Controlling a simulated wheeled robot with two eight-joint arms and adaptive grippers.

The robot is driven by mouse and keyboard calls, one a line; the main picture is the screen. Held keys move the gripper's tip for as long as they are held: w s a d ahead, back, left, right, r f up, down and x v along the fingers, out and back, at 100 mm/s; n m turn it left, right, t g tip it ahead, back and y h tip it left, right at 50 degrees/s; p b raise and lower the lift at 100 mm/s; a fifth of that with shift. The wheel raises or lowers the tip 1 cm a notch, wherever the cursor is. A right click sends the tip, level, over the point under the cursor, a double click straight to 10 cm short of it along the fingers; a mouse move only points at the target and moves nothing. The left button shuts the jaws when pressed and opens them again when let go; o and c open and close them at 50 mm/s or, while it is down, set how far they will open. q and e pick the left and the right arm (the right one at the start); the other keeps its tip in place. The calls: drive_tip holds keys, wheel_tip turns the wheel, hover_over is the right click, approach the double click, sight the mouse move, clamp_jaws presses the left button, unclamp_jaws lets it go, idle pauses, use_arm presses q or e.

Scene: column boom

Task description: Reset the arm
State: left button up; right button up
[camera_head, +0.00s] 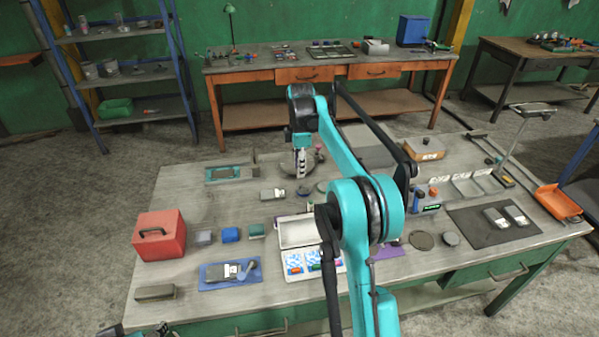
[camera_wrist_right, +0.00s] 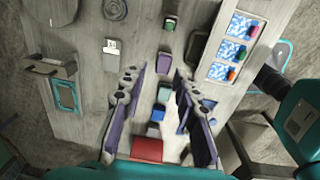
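My right arm rises from the bottom of the head view, bends at a large teal joint and reaches over the table (camera_head: 185,285). My right gripper (camera_head: 301,164) hangs down over the back middle of the table. In the right wrist view its two dark fingers (camera_wrist_right: 160,90) are spread apart with nothing held between them. Part of my left gripper (camera_head: 135,331) shows at the bottom left edge of the head view; it is cut off, so its fingers cannot be read.
A red box (camera_head: 158,236), blue block (camera_head: 231,235), white tray (camera_head: 298,232), dark mat (camera_head: 472,226) and orange dustpan (camera_head: 557,202) crowd the table. Behind stand an orange-drawer workbench (camera_head: 312,75) and a blue shelf rack (camera_head: 128,76). Bare tabletop shows between the items.

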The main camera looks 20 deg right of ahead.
idle(0.4)
drive_tip(key=s+a+r+m+t+b, duration=0.1)
drive_tip(key=s+a+r+m+t, duration=0.1)
drive_tip(key=s+a+m, duration=0.45)
drive_tip(key=s+a+r+m+t+b, duration=0.15)
drive_tip(key=s+a, duration=0.25)
drive_tip(key=s, duration=0.6)
drive_tip(key=s+a+f+m+t+b, duration=0.1)
drive_tip(key=s+a+f+m, duration=0.1)
drive_tip(key=s+f, duration=0.3)
drive_tip(key=s+a+f+m+t+b, duration=0.1)
drive_tip(key=s+f+m, duration=0.4)
drive_tip(key=s, duration=0.6)
drive_tip(key=shift+s+a+f+t, duration=0.4)
drive_tip(key=shift+a+t, duration=0.15)
drive_tip(key=shift+a, duration=0.3)
